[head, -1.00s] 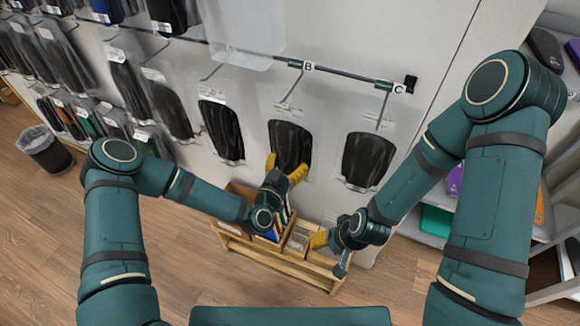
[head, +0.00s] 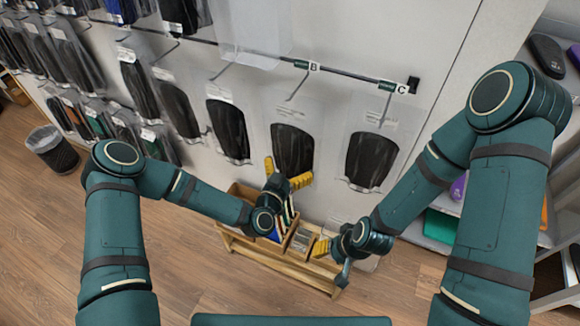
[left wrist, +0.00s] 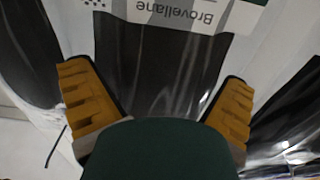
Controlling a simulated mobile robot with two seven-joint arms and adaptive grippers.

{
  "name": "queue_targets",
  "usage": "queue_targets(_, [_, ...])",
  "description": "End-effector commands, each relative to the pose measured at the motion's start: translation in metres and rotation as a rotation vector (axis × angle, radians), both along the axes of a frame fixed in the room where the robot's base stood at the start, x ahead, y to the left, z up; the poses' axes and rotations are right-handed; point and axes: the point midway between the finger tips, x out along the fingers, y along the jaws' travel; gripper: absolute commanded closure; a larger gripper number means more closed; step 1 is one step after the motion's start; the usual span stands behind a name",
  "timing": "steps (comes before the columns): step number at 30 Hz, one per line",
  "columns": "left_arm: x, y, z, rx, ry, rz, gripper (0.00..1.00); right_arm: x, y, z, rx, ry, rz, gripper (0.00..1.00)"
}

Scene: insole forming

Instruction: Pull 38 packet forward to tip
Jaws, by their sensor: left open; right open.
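Clear packets with black insoles hang on wall hooks; one (head: 292,146) hangs under tag B and another (head: 371,160) under tag C. No size number is readable, so I cannot tell which is the 38 packet. My left gripper (head: 284,173) is open at the lower end of the packet under B, one yellow finger towards each side. In the left wrist view a packet (left wrist: 160,70) with an upside-down "Brovellane" label lies between the open fingers (left wrist: 158,105), apart from them as far as I see. My right gripper (head: 321,248) is open and empty, low by the wooden rack.
A wooden rack (head: 284,266) holding boxes stands on the floor below the packets. More packets (head: 228,130) hang to the left. A bin (head: 52,148) stands at far left, and shelves (head: 440,226) stand at right.

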Motion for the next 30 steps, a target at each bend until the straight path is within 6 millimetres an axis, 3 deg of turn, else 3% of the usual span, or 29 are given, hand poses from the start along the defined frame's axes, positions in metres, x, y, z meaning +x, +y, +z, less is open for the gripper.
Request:
queue_targets(7, [-0.009, 0.004, -0.001, 0.000, 0.001, -0.001, 0.00, 0.000, 0.000, 0.000, 0.000, 0.000, 0.000, 0.53])
queue_targets(21, [-0.090, 0.039, -0.001, 0.000, 0.003, -0.001, 0.00, 0.000, 0.000, 0.000, 0.000, 0.000, 0.000, 0.53])
queue_targets(30, [-0.110, 0.048, 0.000, -0.001, 0.000, 0.000, 0.00, 0.000, 0.000, 0.000, 0.000, 0.000, 0.000, 0.53])
